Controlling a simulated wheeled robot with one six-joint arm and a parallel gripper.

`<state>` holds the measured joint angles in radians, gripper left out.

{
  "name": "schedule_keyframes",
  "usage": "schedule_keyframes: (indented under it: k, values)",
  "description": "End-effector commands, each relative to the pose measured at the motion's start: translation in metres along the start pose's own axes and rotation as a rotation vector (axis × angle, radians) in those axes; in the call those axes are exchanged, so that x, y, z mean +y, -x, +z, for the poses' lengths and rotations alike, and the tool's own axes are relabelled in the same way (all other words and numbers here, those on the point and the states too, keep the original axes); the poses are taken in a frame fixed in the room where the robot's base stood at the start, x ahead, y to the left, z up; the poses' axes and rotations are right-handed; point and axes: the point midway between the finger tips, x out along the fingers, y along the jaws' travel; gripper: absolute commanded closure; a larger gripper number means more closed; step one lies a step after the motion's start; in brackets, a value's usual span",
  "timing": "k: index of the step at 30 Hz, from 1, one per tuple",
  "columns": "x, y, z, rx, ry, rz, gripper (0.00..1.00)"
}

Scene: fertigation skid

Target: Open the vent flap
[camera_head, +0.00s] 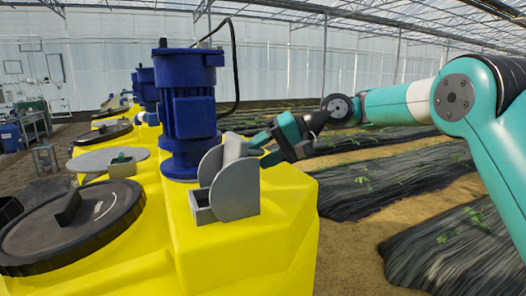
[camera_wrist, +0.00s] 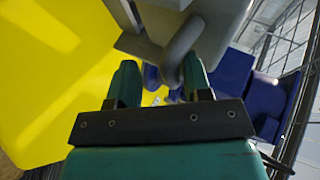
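The grey vent unit (camera_head: 236,194) sits on top of the near yellow tank, with two rounded side plates and a small open-topped box at its front left. A pale panel (camera_head: 234,148) stands between the plates; I take it for the flap. My gripper (camera_head: 263,147) is just right of the unit, reaching in from the right. In the wrist view, my gripper (camera_wrist: 160,80) has its two teal fingers apart. A grey curved handle (camera_wrist: 181,43) hangs from the grey unit, its lower end between the fingers, close to the right one. Whether they touch is unclear.
A blue motor pump (camera_head: 190,110) stands right behind the vent unit. A black round lid (camera_head: 70,228) is at the left on the yellow tank (camera_head: 260,255). More tanks and pumps line up behind. Covered plant beds (camera_head: 390,182) lie to the right, with a sandy path between.

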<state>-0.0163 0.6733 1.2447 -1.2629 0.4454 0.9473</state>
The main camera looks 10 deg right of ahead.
Motion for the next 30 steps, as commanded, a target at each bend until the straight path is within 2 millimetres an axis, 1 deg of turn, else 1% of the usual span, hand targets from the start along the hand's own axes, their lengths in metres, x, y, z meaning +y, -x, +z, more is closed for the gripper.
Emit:
schedule_keyframes:
  k: [1,15,19,23,27,28,30]
  values:
    - [0.001,0.0,0.002,-0.008,0.001,0.002,0.58]
    - [-0.002,0.001,0.001,-0.003,0.004,0.0,0.58]
    - [-0.002,0.008,-0.001,0.001,0.005,0.0,0.58]
    - [0.0,0.03,-0.001,0.005,0.005,0.001,0.58]
    - [0.0,0.065,-0.001,0.006,0.004,0.002,0.58]
    - [-0.007,0.076,-0.003,0.005,0.0,0.003,0.58]
    - [-0.009,0.094,-0.003,0.003,-0.002,0.002,0.58]
